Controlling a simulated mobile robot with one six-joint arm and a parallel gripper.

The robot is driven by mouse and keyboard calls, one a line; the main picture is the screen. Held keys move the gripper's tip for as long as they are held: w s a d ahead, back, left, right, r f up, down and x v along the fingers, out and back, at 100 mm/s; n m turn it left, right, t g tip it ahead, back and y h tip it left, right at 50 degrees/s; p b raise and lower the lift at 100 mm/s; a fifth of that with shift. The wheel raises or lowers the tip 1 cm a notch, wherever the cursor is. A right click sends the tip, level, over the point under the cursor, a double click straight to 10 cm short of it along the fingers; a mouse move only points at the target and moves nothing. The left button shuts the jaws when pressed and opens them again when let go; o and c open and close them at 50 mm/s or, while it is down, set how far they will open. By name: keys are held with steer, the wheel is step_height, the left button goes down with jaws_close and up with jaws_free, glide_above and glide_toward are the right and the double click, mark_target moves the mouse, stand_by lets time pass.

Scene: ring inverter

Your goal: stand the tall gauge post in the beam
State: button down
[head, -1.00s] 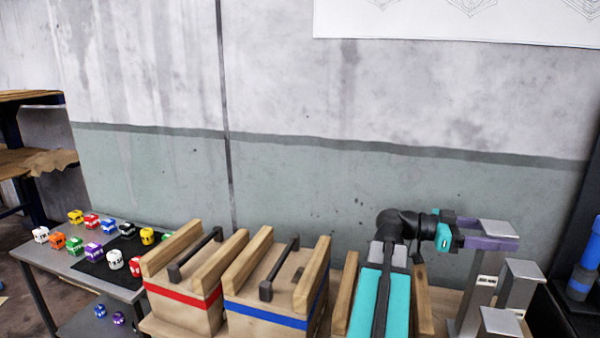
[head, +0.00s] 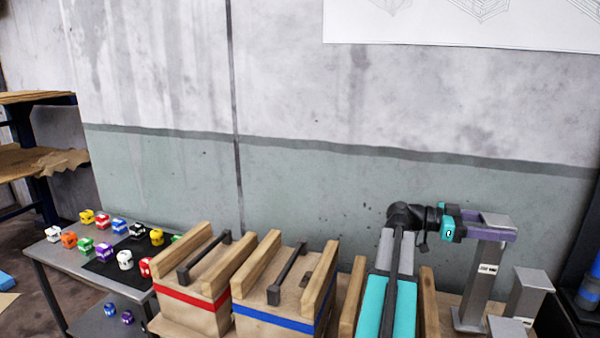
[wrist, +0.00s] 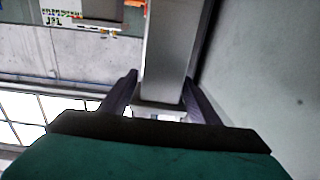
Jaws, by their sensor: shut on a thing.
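The tall gauge post (head: 482,285) is grey, upright, with a small white label and a wider foot. It stands at the right of the head view. My gripper (head: 490,232), with teal body and purple fingers, is shut on the post just below its top. In the wrist view the post (wrist: 168,50) fills the space between the two dark purple fingers (wrist: 160,98). Whether its foot touches the surface is hard to tell. I cannot make out the beam in either view.
Wooden boxes with a red stripe (head: 192,302) and a blue stripe (head: 275,322) stand left of my arm. A side table (head: 60,262) holds several coloured cubes. A blue cylinder (head: 588,295) is at the far right.

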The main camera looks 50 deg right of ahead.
steer(key=shift+w+d+r, duration=0.1)
steer(key=shift+w+d, duration=0.15)
steer(key=shift+d, duration=0.25)
steer(key=shift+w+d, duration=0.2)
steer(key=shift+d, duration=0.3)
stand_by(0.5)
